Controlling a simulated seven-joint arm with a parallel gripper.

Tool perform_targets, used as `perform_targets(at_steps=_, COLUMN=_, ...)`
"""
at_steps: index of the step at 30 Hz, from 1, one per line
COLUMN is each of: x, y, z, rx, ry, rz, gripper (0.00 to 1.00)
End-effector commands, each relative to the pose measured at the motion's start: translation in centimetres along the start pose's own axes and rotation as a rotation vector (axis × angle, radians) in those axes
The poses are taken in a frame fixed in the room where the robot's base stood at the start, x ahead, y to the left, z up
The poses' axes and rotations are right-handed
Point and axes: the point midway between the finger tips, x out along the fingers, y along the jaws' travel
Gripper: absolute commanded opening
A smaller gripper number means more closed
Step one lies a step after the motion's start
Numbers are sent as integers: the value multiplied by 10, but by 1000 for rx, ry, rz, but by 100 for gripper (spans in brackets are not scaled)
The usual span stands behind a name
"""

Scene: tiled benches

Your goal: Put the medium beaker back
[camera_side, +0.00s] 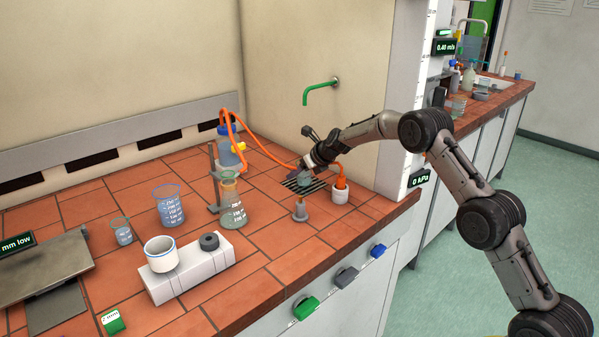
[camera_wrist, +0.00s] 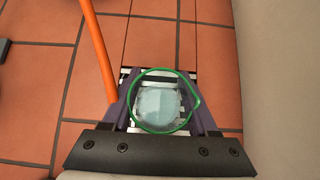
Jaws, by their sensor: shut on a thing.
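My gripper (camera_side: 306,175) is at the back right of the tiled bench, beside the wall. It is shut on a clear beaker (camera_wrist: 160,103) with a green rim. In the wrist view the beaker is seen from above, between the two purple fingers, with pale blue at its bottom. In the side view the held beaker is small and partly hidden by my gripper. It is over the dark slotted grate (camera_side: 318,186); I cannot tell whether it touches the grate. Two other beakers stand at the left: a small one (camera_side: 122,231) and a larger blue-rimmed one (camera_side: 170,207).
A small burner (camera_side: 300,211) stands in front. A green tap (camera_side: 318,86) juts above. A white block (camera_side: 190,273) holds a cup.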

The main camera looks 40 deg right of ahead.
Motion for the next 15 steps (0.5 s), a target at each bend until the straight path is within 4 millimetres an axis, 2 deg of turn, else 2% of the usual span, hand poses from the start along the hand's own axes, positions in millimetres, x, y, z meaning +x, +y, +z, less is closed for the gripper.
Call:
perform_targets(at_steps=2, x=2, y=0, z=-1, rx=1, ry=-1, rz=0, gripper=0)
perform_targets(at_steps=3, x=2, y=0, z=-2, rx=1, ry=1, rz=0, gripper=61)
perform_targets(at_steps=6, x=2, y=0, z=-2, rx=0, ry=1, rz=0, gripper=79)
perform_targets(at_steps=8, x=2, y=0, z=-2, rx=0, ry=1, rz=0, gripper=89)
perform_targets(at_steps=15, x=2, y=0, z=-2, rx=0, ry=0, rz=0, gripper=89)
